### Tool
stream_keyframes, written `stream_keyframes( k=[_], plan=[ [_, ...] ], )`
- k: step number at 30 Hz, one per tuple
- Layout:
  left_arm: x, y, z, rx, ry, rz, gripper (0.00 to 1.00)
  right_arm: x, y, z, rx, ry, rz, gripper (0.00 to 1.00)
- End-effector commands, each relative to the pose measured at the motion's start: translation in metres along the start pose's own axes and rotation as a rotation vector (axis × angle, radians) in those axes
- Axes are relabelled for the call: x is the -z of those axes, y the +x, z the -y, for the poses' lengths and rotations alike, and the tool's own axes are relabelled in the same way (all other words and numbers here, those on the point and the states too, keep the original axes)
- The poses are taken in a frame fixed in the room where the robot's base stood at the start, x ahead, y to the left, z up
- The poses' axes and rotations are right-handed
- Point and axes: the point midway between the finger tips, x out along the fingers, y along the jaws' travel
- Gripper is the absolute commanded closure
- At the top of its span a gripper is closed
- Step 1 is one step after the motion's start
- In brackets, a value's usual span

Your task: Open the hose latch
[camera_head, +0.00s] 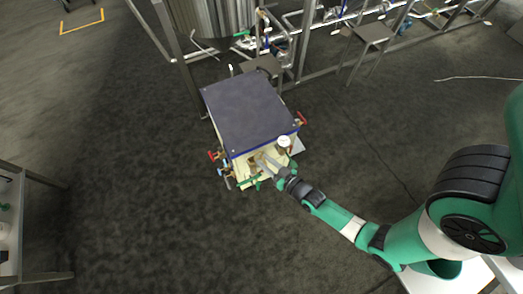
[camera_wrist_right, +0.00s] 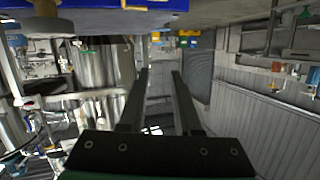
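A cart-like unit with a dark flat top (camera_head: 248,108) and a blue rim stands mid-floor in the head view. Its pale front (camera_head: 243,172) carries small fittings and valves, including a green one (camera_head: 249,181) low down. I cannot single out the hose latch among them. My right gripper (camera_head: 264,161) is at this front, close to the fittings; I cannot tell whether it touches any. In the right wrist view its two fingers (camera_wrist_right: 159,72) stand apart with nothing between them. The blue rim (camera_wrist_right: 150,4) shows along the top there. My left gripper is not in view.
Red-handled valves stick out at the unit's left (camera_head: 214,155) and right (camera_head: 301,119) sides. A white-capped cylinder (camera_head: 284,142) is beside my right gripper. A steel tank (camera_head: 212,18) and pipe frame stand behind. Floor left of the unit is clear; a shelf (camera_head: 22,225) stands far left.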

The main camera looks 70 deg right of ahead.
Motion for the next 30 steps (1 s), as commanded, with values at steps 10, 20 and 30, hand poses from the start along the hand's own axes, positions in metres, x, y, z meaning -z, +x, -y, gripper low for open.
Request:
stream_keyframes(
  k=[10,20,30],
  plan=[
    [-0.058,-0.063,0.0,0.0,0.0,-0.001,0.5,-0.142,-0.036,-0.045,-0.105,0.024,0.134,0.68],
    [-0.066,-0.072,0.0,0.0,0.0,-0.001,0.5,-0.145,-0.01,-0.048,-0.104,0.024,0.129,0.68],
    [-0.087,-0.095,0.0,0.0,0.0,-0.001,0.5,-0.154,0.062,-0.055,-0.103,0.023,0.13,0.68]
  ],
)
